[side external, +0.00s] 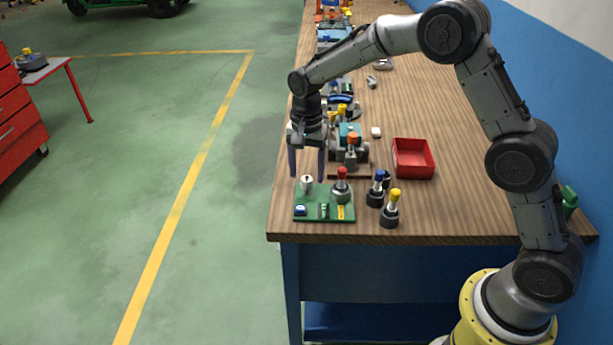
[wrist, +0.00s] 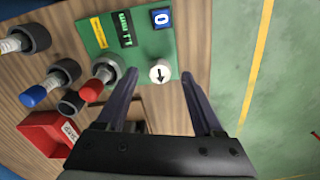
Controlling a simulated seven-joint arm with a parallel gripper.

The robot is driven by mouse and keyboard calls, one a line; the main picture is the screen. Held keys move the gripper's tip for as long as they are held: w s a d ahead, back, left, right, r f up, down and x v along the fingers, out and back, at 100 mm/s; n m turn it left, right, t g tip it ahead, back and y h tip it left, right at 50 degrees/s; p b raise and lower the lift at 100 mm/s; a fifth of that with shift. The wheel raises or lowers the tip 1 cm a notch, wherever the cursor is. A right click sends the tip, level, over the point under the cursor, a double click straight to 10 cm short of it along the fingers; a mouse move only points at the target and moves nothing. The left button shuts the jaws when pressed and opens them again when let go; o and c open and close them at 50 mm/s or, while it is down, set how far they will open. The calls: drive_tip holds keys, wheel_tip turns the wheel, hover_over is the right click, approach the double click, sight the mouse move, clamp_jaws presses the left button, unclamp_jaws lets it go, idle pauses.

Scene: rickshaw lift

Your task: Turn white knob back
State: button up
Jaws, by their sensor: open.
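The white knob (side external: 307,184) sits upright on the green board (side external: 311,213) near the table's front left corner. In the wrist view the white knob (wrist: 160,71) bears a black arrow that points toward the gripper side of the picture. My gripper (side external: 306,177) is open, its two dark fingers pointing down close to the knob. In the wrist view my gripper (wrist: 163,84) has its fingers on either side of the knob, with gaps between; nothing is held. Whether the fingertips reach down to the knob's height is hard to tell.
A red-topped plug (side external: 342,188) stands on the same board, right of the knob. Blue-topped (side external: 377,188) and yellow-topped (side external: 391,208) plugs stand right of the board. A red bin (side external: 413,158) and a teal-and-grey device (side external: 349,146) are farther back. Open floor lies left of the table.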

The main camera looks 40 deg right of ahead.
sight(306, 181)
drive_tip(key=shift+f, duration=1.15)
clamp_jaws()
